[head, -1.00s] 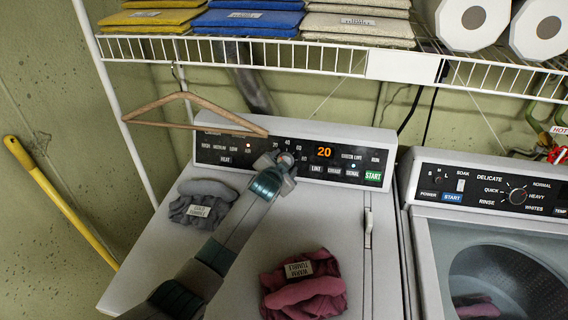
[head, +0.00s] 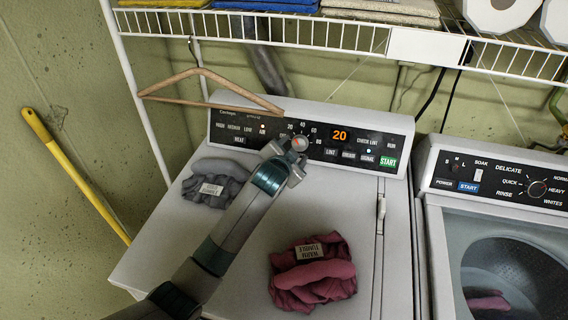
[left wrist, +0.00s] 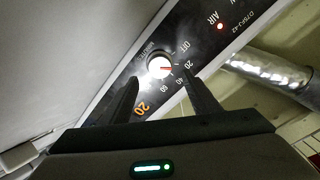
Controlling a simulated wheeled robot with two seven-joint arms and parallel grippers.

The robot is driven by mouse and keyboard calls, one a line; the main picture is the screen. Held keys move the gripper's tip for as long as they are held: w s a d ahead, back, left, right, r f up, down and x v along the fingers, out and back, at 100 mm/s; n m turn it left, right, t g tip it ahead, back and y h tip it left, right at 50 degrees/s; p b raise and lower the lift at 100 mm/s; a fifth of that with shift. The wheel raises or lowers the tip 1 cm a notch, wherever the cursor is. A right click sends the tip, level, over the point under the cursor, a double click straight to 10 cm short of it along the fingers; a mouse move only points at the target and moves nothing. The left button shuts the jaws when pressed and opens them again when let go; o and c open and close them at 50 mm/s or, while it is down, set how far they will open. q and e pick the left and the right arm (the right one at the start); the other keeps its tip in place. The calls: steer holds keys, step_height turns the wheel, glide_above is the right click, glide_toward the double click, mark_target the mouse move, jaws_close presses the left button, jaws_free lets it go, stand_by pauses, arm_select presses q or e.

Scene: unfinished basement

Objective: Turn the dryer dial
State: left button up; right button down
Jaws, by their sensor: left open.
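The dryer dial (head: 300,142) is a small round knob on the dark control panel of the dryer (head: 225,265), left of the orange display that reads 20. In the left wrist view the dial (left wrist: 159,67) looks white, with a red mark pointing toward the 20. My left gripper (head: 297,153) is at the dial, its arm reaching up over the dryer top. In the left wrist view its two fingers (left wrist: 158,80) are apart, with the dial between their tips; I cannot tell whether they touch it. My right gripper is not in view.
A wooden hanger (head: 205,83) hangs from the wire shelf (head: 280,33), just above the panel's left part. A grey cloth (head: 213,185) and a maroon cloth (head: 312,275) lie on the dryer top. A washer (head: 432,250) stands to the right.

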arm_select(q)
steer(key=b+v, duration=0.2)
steer(key=v, duration=0.8)
steer(key=shift+s, duration=0.3)
steer(key=shift+r, duration=0.15)
steer(key=shift+s+a, duration=0.1)
